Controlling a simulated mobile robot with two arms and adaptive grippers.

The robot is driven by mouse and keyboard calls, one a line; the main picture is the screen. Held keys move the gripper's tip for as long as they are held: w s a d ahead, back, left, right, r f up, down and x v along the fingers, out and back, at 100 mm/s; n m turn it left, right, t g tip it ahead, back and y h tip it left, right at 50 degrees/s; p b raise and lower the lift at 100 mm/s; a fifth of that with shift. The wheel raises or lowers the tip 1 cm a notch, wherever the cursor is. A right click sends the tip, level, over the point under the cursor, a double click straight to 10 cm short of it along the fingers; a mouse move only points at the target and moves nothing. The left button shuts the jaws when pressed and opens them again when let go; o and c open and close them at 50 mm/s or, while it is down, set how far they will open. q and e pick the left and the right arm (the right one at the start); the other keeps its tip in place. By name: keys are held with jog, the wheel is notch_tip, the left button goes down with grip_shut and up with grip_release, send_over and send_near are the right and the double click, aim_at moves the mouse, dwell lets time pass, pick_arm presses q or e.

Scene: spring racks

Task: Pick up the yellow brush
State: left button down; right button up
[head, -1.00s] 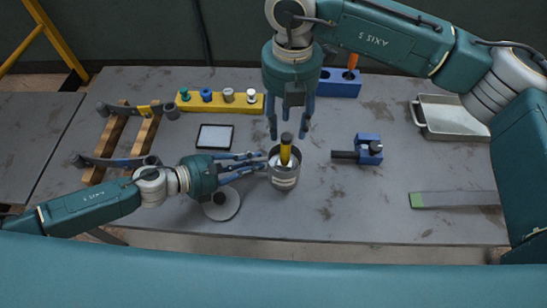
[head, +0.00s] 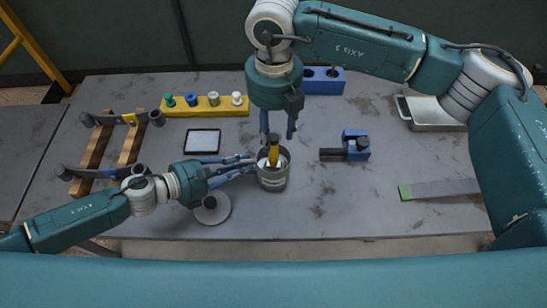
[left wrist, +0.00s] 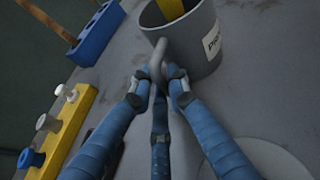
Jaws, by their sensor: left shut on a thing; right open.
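The yellow brush (head: 273,156) stands upright in a grey metal mug (head: 272,182), its dark tip pointing up. In the left wrist view the brush (left wrist: 170,8) is cut off at the top edge. My left gripper (head: 248,165) is at the mug's left side. In the left wrist view it is shut on the mug's handle (left wrist: 158,58). My right gripper (head: 277,132) points down from above, open, its fingers around or just behind the brush's top. I cannot tell whether they touch it.
A tablet (head: 203,142), a yellow rack with pegs (head: 205,106), and a wooden rack (head: 97,146) are farther left. A blue clamp (head: 355,147), a metal tray (head: 434,115), and a green-ended strip (head: 440,189) are on the right.

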notch_tip(320, 180, down, 5)
jog(key=shift+s+r, duration=0.1)
jog(key=shift+r, duration=0.1)
grip_shut()
jog(key=shift+r, duration=0.1)
notch_tip(320, 180, up, 10)
jog(key=c, duration=0.7)
grip_release()
grip_shut()
